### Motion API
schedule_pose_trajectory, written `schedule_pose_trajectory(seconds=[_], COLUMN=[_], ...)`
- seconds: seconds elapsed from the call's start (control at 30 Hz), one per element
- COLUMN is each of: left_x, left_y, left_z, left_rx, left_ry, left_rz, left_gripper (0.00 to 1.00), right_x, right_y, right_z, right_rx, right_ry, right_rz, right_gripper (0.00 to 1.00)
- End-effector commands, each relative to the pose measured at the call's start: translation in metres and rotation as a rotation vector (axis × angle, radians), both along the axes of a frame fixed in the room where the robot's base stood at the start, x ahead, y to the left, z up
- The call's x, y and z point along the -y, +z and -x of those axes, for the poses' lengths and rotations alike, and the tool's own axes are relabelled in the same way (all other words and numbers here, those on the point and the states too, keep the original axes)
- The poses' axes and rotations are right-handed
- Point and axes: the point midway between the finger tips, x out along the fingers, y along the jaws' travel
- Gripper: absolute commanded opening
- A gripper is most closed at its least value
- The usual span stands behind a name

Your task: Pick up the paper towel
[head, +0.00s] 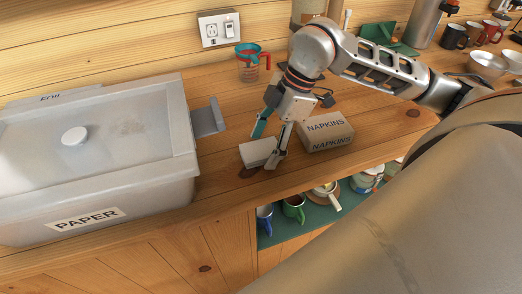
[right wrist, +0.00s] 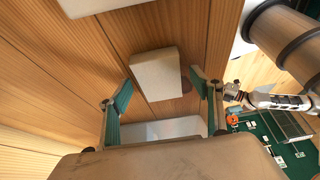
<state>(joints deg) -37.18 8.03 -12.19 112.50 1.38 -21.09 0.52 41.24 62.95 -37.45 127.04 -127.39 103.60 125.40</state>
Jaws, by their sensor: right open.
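A small pale block (head: 257,153), which looks like the paper towel, lies flat on the wooden counter to the right of the large lidded bin. My right gripper (head: 264,150) is open above it, with its fingers reaching down around the block's right end. In the right wrist view the pale block (right wrist: 156,74) lies ahead of and between the two spread fingers (right wrist: 163,84), and nothing is held. Whether a finger touches it I cannot tell.
A napkins box (head: 326,132) stands close to the right of the gripper. The large bin (head: 95,150) labelled PAPER fills the left. A red and teal measuring cup (head: 248,66) stands behind. Mugs (head: 294,207) sit on a shelf below the counter's front edge.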

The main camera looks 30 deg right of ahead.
Motion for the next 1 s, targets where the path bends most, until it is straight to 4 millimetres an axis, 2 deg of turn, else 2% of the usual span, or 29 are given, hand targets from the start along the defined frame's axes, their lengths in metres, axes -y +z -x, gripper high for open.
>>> schedule_pose_trajectory(seconds=[0.17,0.2,0.3,0.33,0.77,0.87,1.0], left_x=[0.0,0.0,0.0,0.0,0.0,0.0,0.0], left_y=[0.002,0.002,0.002,0.002,-0.001,-0.001,0.001], left_z=[-0.002,-0.002,-0.002,-0.002,0.0,0.0,0.0], left_rx=[0.005,0.005,0.004,0.004,-0.002,-0.002,-0.001], left_ry=[0.0,0.0,0.0,0.0,0.0,0.0,0.0], left_rz=[0.001,0.001,0.001,0.001,-0.001,-0.001,0.0], left_gripper=[0.4,0.4,0.4,0.4,0.4,0.4,0.4], right_x=[0.0,0.0,0.0,0.0,0.0,0.0,0.0], right_y=[0.0,0.0,0.0,0.0,0.003,0.01,0.03], right_z=[0.0,0.0,0.0,0.0,-0.001,-0.001,-0.001], right_rx=[0.001,0.001,0.001,0.001,0.002,0.002,0.005], right_ry=[0.0,0.0,0.0,0.0,-0.001,-0.001,-0.001], right_rz=[0.0,0.0,0.0,0.0,0.0,0.0,-0.001], right_gripper=[0.65,0.62,0.36,0.33,0.33,0.33,0.33])
